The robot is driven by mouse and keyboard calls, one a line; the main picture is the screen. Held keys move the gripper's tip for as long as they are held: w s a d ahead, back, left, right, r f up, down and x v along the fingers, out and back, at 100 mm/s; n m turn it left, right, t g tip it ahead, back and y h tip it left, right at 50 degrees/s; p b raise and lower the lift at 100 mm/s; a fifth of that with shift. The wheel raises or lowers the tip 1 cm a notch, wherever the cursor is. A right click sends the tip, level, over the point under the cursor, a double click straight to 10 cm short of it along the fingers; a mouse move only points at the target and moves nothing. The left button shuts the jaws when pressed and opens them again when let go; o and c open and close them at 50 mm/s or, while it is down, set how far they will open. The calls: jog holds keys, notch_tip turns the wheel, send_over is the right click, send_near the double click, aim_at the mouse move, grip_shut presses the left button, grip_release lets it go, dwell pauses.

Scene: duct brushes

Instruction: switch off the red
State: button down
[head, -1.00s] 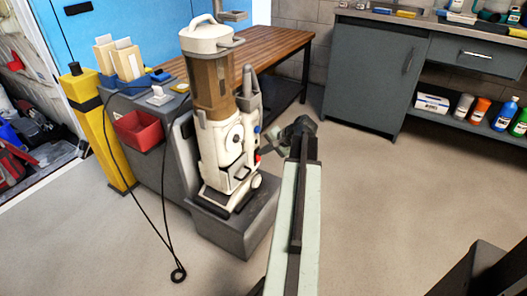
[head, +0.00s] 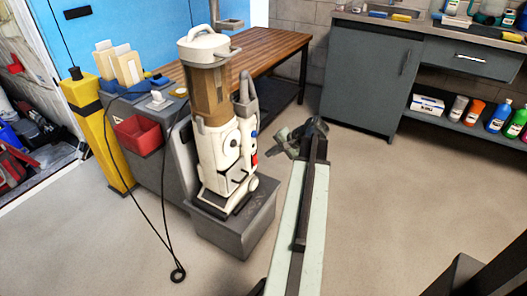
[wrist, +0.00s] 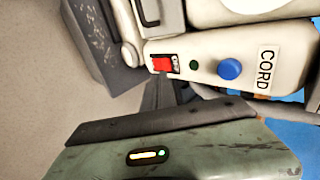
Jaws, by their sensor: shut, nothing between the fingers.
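The red switch (wrist: 161,64) sits in a dark frame on the cream side of an upright vacuum-like machine (head: 228,150), with a small label beside it. In the head view it is a small red spot (head: 255,159) on the machine's right side. A small green button (wrist: 193,65) and a blue knob (wrist: 230,69) are in line with it, then a "CORD" label (wrist: 266,67). My gripper (head: 283,138) is shut and empty, to the right of the machine and apart from it. Its fingertips are not clear in the wrist view.
The machine stands on a grey plinth (head: 240,228). A red bin (head: 138,134) and a yellow post (head: 103,140) are to its left, with a black cord (head: 165,225) hanging down. A wooden bench (head: 262,47) is behind. The floor (head: 380,200) at right is clear.

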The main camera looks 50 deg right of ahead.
jog(key=a+p+v, duration=0.1)
jog(key=p+v, duration=0.3)
jog(key=v, duration=0.3)
jog(key=shift+d+r+p, duration=0.3)
jog(key=shift+d+r, duration=0.1)
jog(key=shift+r, duration=0.2)
